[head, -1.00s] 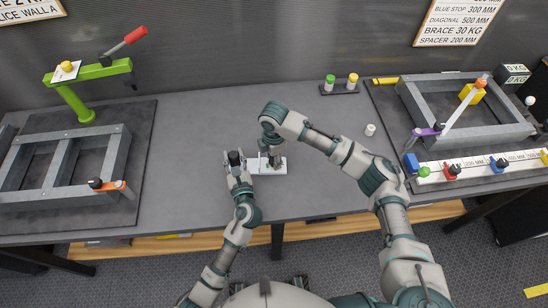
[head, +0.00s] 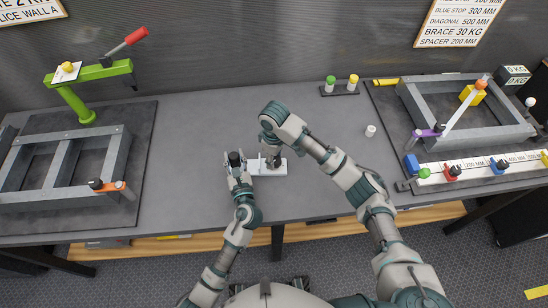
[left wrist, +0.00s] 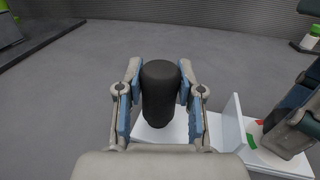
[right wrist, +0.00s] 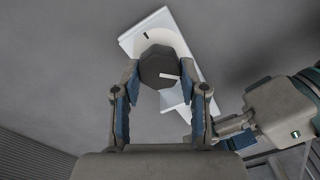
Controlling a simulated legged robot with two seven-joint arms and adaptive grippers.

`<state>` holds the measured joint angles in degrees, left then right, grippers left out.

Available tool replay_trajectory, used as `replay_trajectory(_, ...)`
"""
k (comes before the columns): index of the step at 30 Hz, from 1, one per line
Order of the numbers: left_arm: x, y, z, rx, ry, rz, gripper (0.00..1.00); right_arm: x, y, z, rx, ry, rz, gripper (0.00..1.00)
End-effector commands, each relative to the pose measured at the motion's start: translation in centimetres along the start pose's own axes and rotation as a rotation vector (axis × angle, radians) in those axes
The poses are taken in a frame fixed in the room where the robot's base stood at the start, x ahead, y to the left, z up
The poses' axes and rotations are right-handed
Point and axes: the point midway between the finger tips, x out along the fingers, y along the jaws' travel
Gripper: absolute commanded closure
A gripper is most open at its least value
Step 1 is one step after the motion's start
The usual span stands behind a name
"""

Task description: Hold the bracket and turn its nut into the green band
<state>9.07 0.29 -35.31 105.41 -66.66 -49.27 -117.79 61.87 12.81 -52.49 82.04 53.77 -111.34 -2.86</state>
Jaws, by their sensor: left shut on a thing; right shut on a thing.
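The white bracket (head: 272,170) lies on the table in front of me. My left gripper (left wrist: 158,100) is shut on its upright black cylindrical handle (left wrist: 160,85). My right gripper (right wrist: 161,85) points down and is shut on the dark many-sided nut (right wrist: 158,68), which has a white pointer line on top. Part of a pale round dial with a black mark (right wrist: 147,36) shows beside the nut. In the left wrist view, a small green patch (left wrist: 250,141) and a red patch show beyond the upright white plate (left wrist: 232,122). Which band the pointer meets cannot be told.
A grey frame (head: 65,170) and green stand (head: 85,80) are at the left. Another frame (head: 460,108) and a white rail with coloured stops (head: 475,172) are at the right. A white cylinder (head: 370,131) stands between. The table around the bracket is clear.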

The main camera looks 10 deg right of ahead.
Motion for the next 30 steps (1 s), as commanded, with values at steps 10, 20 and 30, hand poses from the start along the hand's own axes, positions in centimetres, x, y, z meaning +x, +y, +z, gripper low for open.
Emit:
replay_trajectory(10, -0.18, -0.48, 0.05, -0.004, 0.0, -0.012, 0.97, -0.12, -0.22, -0.34, 0.309, 0.009, -0.006, 0.92)
replay_trajectory(20, -0.19, -0.51, 0.05, -0.004, 0.0, -0.013, 0.97, -0.17, -0.12, -0.31, 0.525, 0.009, -0.007, 0.92)
replay_trajectory(30, -0.2, -0.53, 0.04, -0.004, 0.0, -0.013, 0.97, -0.18, -0.11, -0.3, 0.616, 0.009, -0.007, 0.92)
